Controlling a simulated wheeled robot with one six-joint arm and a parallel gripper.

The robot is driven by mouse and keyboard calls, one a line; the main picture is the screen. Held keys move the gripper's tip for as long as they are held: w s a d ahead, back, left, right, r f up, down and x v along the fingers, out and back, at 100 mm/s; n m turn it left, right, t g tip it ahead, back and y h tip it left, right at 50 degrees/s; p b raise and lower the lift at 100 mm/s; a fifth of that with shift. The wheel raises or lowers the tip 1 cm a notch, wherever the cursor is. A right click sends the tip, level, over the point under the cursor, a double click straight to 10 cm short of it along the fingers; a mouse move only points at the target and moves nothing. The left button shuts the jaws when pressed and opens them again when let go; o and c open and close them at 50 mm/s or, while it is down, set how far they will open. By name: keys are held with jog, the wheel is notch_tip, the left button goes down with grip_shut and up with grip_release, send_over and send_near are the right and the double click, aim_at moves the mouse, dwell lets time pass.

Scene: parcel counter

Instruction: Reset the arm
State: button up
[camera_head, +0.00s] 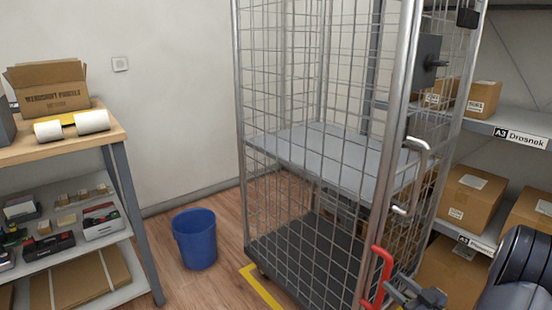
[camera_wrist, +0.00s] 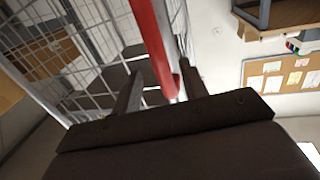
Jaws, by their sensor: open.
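My gripper (camera_head: 420,292) is at the lower right of the head view, close to the red handle (camera_head: 379,277) on the wire roll cage (camera_head: 300,130). In the wrist view, my gripper (camera_wrist: 160,80) has its two fingers spread apart. The red handle (camera_wrist: 152,40) runs between or just beyond the fingers there. I cannot tell whether the fingers touch it. Part of my arm fills the lower right corner of the head view.
A workbench (camera_head: 70,146) with an open cardboard box (camera_head: 48,86) and paper rolls stands at left. A blue bin (camera_head: 194,238) is on the floor. Shelves with cartons (camera_head: 468,196) stand right of the cage. A notice board (camera_wrist: 283,76) shows in the wrist view.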

jog(key=b+x, duration=0.1)
jog(key=x, duration=0.5)
jog(key=shift+w+a, duration=0.2)
jog(key=shift+w, duration=0.15)
